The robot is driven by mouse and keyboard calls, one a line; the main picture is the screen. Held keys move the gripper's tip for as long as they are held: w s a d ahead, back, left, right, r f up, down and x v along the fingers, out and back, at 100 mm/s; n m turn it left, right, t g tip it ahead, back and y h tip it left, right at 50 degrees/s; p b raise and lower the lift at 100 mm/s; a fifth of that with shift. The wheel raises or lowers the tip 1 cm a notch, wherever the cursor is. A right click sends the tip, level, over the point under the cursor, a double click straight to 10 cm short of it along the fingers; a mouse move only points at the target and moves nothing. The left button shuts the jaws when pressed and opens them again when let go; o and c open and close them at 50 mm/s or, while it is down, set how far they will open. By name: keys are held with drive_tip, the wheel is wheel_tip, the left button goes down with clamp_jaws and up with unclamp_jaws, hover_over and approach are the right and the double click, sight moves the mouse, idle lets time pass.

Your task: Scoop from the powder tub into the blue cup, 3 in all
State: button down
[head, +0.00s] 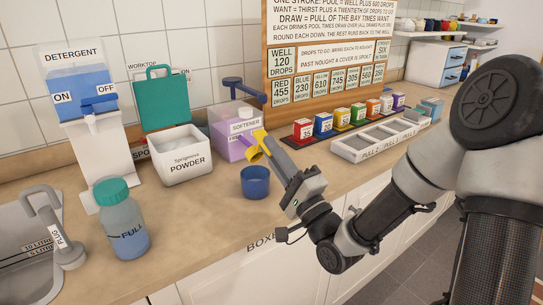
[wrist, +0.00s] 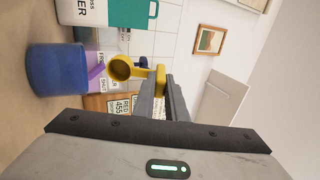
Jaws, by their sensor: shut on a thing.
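The white powder tub (head: 182,165) stands open on the worktop, with its green lid (head: 162,97) raised behind it. The blue cup (head: 255,183) stands upright to the right of the tub. My gripper (head: 275,150) is shut on a yellow scoop (head: 254,153) and holds it in the air, above and apart from the cup in the head view. The wrist view shows the scoop (wrist: 121,68) beyond my fingers, with the blue cup (wrist: 58,75) and part of the tub (wrist: 78,12) to its left. I cannot tell whether powder is in the scoop or cup.
A purple softener box (head: 234,135) is close behind the scoop. A detergent dispenser (head: 85,105), a green-capped bottle (head: 121,222) and a sink (head: 25,235) are at the left. Coloured boxes (head: 323,124) and a grey tray (head: 380,138) are at the right. The counter before the cup is clear.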

drive_tip(key=shift+s+d+f+t+b, duration=0.2)
drive_tip(key=shift+t+b, duration=0.3)
drive_tip(key=shift+b, duration=0.55)
drive_tip(key=shift+r, duration=0.1)
idle(1.1)
